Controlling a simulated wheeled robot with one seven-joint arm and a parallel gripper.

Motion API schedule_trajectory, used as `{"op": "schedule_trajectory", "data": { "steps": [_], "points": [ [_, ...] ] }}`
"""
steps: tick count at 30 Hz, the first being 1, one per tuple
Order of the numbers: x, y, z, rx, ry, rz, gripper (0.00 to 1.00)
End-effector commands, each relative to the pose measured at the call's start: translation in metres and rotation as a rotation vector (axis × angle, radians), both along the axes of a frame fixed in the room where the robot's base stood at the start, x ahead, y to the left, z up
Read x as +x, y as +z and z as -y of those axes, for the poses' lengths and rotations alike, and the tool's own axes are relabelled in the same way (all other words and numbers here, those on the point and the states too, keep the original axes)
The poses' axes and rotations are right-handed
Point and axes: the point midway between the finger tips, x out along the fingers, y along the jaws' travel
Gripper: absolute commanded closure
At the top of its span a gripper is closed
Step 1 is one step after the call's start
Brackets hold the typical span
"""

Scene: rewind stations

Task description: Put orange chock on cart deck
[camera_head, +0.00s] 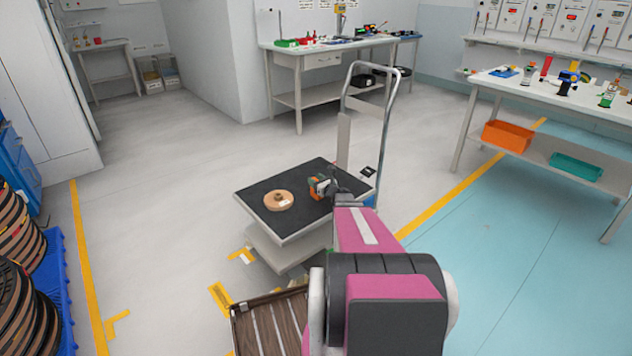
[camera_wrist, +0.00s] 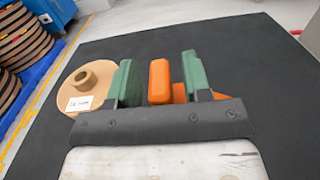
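The orange chock (camera_wrist: 159,82) is at the black deck (camera_wrist: 230,60) of the cart, between the two green fingers of my gripper (camera_wrist: 158,72) in the wrist view. A narrow dark gap shows between the left finger and the chock. A lower orange part reaches close to the right finger. The fingers look open around the chock. In the head view, my gripper (camera_head: 324,186) is low over the middle of the cart deck (camera_head: 250,194), and the chock (camera_head: 315,187) is partly hidden by it. I cannot see the chock's underside.
A tan spool (camera_head: 278,200) with a white label lies on the deck, left of my gripper. The cart's tall handle (camera_head: 345,130) stands at the back right. Coil stacks (camera_head: 20,220) stand at the left.

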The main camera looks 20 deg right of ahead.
Motion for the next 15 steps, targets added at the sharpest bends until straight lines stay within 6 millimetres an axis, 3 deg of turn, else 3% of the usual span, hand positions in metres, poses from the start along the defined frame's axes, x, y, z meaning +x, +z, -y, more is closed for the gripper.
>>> {"op": "schedule_trajectory", "data": {
  "steps": [8,15],
  "points": [
    [-0.001,0.005,0.000,-0.001,0.000,0.000,0.56],
    [-0.039,0.005,0.013,0.000,-0.002,-0.001,0.56]
  ]
}}
